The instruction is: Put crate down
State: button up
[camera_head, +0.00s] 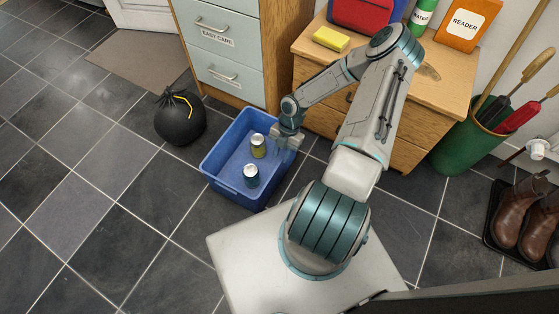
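The blue crate (229,190) is open-topped and looks level, at or very near the dark tiled floor. The crate's underside is hidden.
A black bin bag (180,118) sits left of the crate. A drawer unit (222,45) stands behind it, and a wooden cabinet (415,145) behind to the right. A green bin (467,142) and brown boots (525,220) are further right. The floor at left is clear.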

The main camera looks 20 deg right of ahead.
jog(key=p+v, duration=0.1)
jog(key=v, duration=0.5)
jog(key=s+a+r+m+h, duration=0.1)
jog(key=s+r+m+h, duration=0.15)
jog(key=r+m, duration=0.65)
jog(key=s+r+m+h, duration=0.1)
jog(key=r+m+h, duration=0.25)
jog(key=r, duration=1.15)
jog(key=s+a+r+m+t+y, duration=0.1)
jog(key=s+a+r+m+t, duration=0.1)
jog(key=s+a+r+m, duration=0.3)
jog(key=s+a+r+m+t+y, duration=0.1)
jog(key=s+a+r+m, duration=0.3)
jog(key=r+m, duration=0.3)
notch_tip(320, 180, up, 3)
jog(key=shift+s+a+f+t, duration=0.2)
jog(key=shift+s+a+t, duration=0.15)
jog(key=shift+t, duration=0.05)
jog(key=shift+m, duration=0.25)
notch_tip(320, 180, up, 34)
jog(key=t+p, duration=0.1)
jog(key=p, duration=3)
jog(key=shift+d+r+t+p, duration=0.2)
jog(key=shift+t+p, duration=0.1)
jog(key=shift+p, duration=0.05)
